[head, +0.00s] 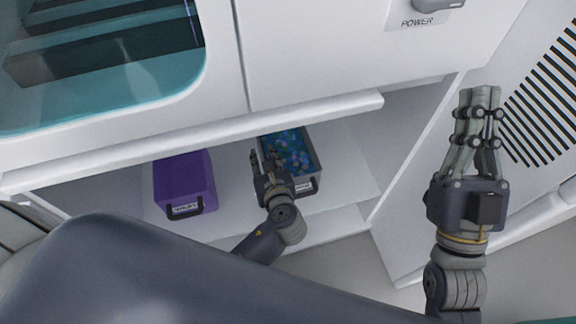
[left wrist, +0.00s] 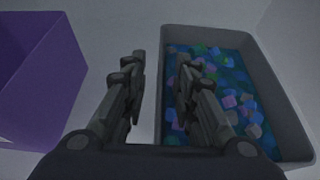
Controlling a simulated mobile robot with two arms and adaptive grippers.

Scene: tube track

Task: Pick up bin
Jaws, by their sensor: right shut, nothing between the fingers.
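A grey bin (head: 314,168) filled with small blue, green and purple pieces sits on the white shelf in the head view. It also shows at the right of the left wrist view (left wrist: 285,92). A purple bin (head: 184,182) stands to its left. My left gripper (head: 264,158) is at the grey bin's left side, with its fingers apart. In the left wrist view the fingers (left wrist: 163,70) appear on either side of the bin's left wall. I cannot tell whether they touch it. My right gripper (head: 478,98) is shut and empty, away to the right.
A white upper cabinet edge (head: 220,128) overhangs the shelf just above the bins. A white side wall (head: 410,190) and a slotted panel (head: 541,108) are at the right. The shelf (head: 348,170) is clear right of the grey bin.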

